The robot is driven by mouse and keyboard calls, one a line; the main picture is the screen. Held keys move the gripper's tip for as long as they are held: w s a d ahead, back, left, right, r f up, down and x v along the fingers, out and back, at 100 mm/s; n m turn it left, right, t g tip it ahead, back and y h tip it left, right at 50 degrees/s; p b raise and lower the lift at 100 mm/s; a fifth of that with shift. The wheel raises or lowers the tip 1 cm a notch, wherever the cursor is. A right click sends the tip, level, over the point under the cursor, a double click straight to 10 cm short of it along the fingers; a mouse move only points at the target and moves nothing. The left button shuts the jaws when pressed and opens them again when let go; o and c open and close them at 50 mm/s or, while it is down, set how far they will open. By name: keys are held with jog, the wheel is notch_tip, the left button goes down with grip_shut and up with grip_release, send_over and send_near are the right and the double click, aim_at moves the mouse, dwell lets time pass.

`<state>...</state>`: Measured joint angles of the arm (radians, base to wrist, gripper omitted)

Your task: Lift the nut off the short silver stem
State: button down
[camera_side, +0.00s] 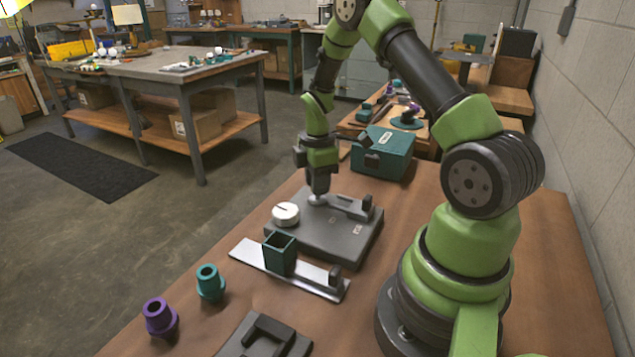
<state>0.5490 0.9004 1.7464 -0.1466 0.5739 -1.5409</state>
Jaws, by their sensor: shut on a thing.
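My gripper (319,190) points straight down over the back left of a grey base plate (330,240). Its fingers are closed around a small pale silver piece (317,201), which looks like the nut. The piece is at or just above the plate; I cannot tell whether a gap lies beneath it. The short silver stem cannot be told apart from it at this size, and the fingers hide part of the spot.
A white round knob (285,214) sits close left of my gripper. A metal strip (245,252) bears a teal square cup (280,254) in front. A teal collar (210,283), a purple collar (160,318) and a dark fixture (265,337) stand nearer. A teal box (384,155) is behind.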

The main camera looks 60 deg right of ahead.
jog(key=shift+r, duration=0.1)
jog(key=shift+r, duration=1.45)
jog(key=shift+r, duration=2)
